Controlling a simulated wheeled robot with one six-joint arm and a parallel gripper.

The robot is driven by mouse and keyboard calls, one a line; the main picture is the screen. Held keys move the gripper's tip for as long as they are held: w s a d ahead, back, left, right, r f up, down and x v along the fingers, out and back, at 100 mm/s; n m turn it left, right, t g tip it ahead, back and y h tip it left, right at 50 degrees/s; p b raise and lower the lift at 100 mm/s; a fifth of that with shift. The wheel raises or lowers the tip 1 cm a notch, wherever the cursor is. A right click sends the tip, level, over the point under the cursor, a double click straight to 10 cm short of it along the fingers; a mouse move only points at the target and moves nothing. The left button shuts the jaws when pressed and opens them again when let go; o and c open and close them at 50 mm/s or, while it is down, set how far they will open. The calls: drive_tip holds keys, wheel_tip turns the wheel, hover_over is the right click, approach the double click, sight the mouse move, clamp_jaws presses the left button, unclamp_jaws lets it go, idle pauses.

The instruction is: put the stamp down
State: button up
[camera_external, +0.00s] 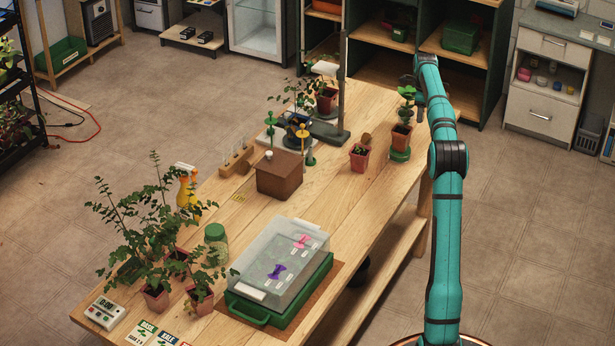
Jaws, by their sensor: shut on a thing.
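My gripper (417,92) is at the far right end of the wooden table, beside the leafy top of a potted plant. It is small and dark in this view. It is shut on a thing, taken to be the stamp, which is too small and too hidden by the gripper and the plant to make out. I cannot tell whether the held thing touches anything below it.
A seedling pot (400,137) on a green saucer stands beside my gripper, with a smaller pot (360,158) to its left. A brown box (279,178) and lidded green tray (262,309) are nearer. Bare tabletop (345,215) lies between.

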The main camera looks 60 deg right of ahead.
drive_tip(key=shift+r, duration=0.25)
wheel_tip(320, 180, up, 5)
drive_tip(key=shift+r, duration=0.2)
drive_tip(key=w+a+r+n, duration=0.1)
drive_tip(key=w+a+n, duration=0.1)
drive_tip(key=w+a, duration=0.5)
drive_tip(key=w+a+n, duration=0.2)
drive_tip(key=w+a, duration=0.2)
drive_tip(key=a, duration=0.6)
drive_tip(key=n, duration=1.1)
hover_over(309, 214)
wheel_tip(309, 214, down, 12)
drive_tip(key=shift+f, duration=2.15)
drive_tip(key=shift+f, duration=0.15)
